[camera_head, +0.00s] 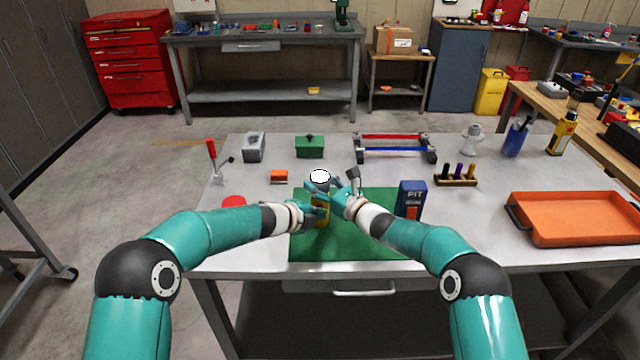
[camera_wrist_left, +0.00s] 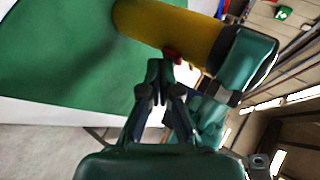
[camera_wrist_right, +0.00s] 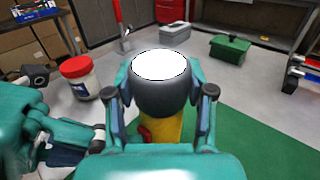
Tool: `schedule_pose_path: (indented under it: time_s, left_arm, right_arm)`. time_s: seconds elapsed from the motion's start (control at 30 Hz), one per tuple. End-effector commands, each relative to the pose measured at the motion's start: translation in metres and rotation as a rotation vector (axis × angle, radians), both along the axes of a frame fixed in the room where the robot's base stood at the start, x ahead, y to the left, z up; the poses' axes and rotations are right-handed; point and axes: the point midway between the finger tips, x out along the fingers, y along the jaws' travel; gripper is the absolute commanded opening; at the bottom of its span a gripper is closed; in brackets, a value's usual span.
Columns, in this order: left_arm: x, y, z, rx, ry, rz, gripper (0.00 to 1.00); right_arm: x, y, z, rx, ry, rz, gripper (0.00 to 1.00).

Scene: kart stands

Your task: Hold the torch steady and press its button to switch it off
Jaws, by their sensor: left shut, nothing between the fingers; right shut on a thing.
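The torch (camera_head: 321,216) stands upright on the green mat (camera_head: 350,246), with a yellow body and a dark head. Its lens (camera_wrist_right: 160,65) faces up and glows white. My right gripper (camera_head: 326,186) is shut around the head, one finger on each side. My left gripper (camera_wrist_left: 160,66) is shut and empty beside the yellow body. Its fingertips are at the red button (camera_wrist_left: 172,56), close to or touching it; I cannot tell which. The button also shows low on the torch in the right wrist view (camera_wrist_right: 145,134).
A white jar with a red lid (camera_wrist_right: 80,77) stands left of the torch. A blue box (camera_head: 410,199) is at the mat's right edge. An orange tray (camera_head: 575,217) fills the right side.

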Motion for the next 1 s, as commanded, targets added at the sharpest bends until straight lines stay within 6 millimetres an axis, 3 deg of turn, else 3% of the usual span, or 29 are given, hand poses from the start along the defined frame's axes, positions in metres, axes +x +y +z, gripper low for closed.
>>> schedule_pose_path:
  time_s: [0.47, 1.0]
  left_arm:
    - [0.002, 0.000, 0.000, -0.001, 0.000, 0.001, 0.00]
    - [-0.009, 0.001, 0.000, 0.000, -0.001, 0.000, 0.00]
  right_arm:
    - [0.000, 0.000, 0.000, -0.001, -0.001, -0.001, 0.08]
    - [0.000, 0.000, 0.000, 0.000, 0.000, 0.000, 0.08]
